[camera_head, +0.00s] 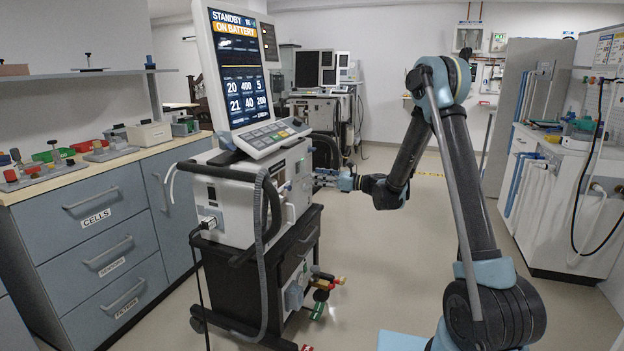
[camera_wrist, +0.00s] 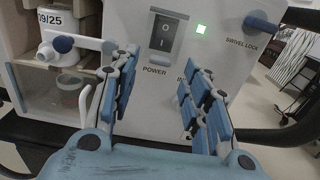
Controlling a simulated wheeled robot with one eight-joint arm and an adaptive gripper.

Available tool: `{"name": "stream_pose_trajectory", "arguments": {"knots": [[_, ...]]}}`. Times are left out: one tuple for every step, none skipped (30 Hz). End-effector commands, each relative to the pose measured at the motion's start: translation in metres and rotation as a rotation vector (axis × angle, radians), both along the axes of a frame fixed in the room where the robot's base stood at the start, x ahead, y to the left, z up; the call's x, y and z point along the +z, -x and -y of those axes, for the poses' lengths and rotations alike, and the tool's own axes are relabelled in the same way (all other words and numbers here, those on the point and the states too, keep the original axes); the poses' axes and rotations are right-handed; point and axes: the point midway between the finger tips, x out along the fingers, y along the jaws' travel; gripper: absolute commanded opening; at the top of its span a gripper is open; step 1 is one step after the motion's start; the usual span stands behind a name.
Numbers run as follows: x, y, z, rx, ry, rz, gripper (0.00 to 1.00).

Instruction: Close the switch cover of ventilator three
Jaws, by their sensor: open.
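The nearest ventilator (camera_head: 235,205) stands on a dark cart, its screen reading standby on battery; I cannot read a number on it. In the wrist view, its white panel has a dark rocker power switch (camera_wrist: 163,36) above the word POWER. A thin grey edge (camera_wrist: 169,12) shows at the switch's top; it may be the raised cover, but I cannot tell for sure. My gripper (camera_wrist: 160,76) is open and empty, its blue-padded fingers apart below the switch. In the head view, my gripper (camera_head: 338,180) is at the ventilator's right side.
An open bay with a white bottle (camera_wrist: 58,52) is at left. A drawer counter (camera_head: 90,235) stands left of the ventilator; open floor lies to its right.

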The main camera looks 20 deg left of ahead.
Motion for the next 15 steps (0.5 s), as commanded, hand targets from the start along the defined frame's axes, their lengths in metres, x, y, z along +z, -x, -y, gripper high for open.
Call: {"name": "stream_pose_trajectory", "arguments": {"knots": [[0.000, 0.000, -0.009, 0.002, 0.000, 0.000, 0.43], [0.000, -0.001, -0.013, 0.002, 0.000, 0.000, 0.43], [0.000, -0.002, -0.018, 0.002, 0.000, 0.000, 0.43], [0.000, -0.002, -0.021, 0.002, 0.000, 0.000, 0.43], [0.000, -0.003, -0.025, 0.002, 0.000, 0.000, 0.43], [0.000, -0.003, -0.028, 0.001, 0.000, 0.000, 0.43], [0.000, -0.004, -0.030, 0.001, 0.000, 0.000, 0.43], [0.000, -0.004, -0.032, 0.001, 0.000, 0.000, 0.43], [0.000, -0.004, -0.034, 0.001, 0.000, 0.000, 0.43], [0.000, -0.004, -0.035, 0.001, 0.000, 0.000, 0.43], [0.000, -0.004, -0.036, 0.000, 0.000, 0.000, 0.43], [0.000, -0.004, -0.037, 0.000, 0.000, 0.000, 0.43], [0.000, -0.004, -0.037, 0.000, 0.000, 0.000, 0.43], [0.000, -0.004, -0.037, 0.000, 0.000, 0.000, 0.43], [0.000, -0.004, -0.037, 0.000, 0.000, 0.000, 0.43]]}}
